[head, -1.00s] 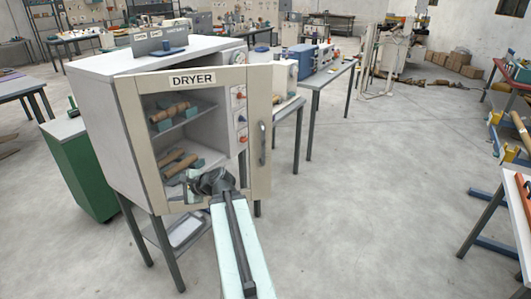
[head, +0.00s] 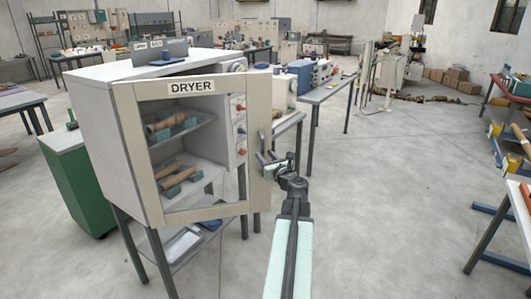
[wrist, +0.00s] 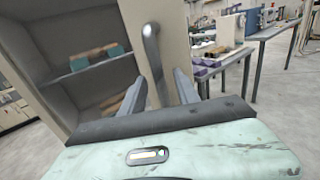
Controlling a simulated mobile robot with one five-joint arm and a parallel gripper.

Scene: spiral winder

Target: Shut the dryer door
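The dryer (head: 100,120) is a pale cabinet on a metal stand, left of centre in the head view. Its beige-framed door (head: 150,204), labelled DRYER, stands ajar, with its right edge out beyond the cabinet front. The vertical grey handle (wrist: 153,60) shows in the wrist view on the door's right stile. My gripper (head: 268,158) is at that stile in the head view. In the wrist view its two fingers (wrist: 161,90) are apart, one on each side of the handle's lower part. I cannot tell whether they touch it.
Wooden rolls on blue-grey rests lie on shelves inside the dryer. A green cabinet (head: 80,190) stands to its left. A bench with machines (head: 330,92) runs behind on the right. A rack (head: 508,135) is at the far right. The floor (head: 400,190) between is clear.

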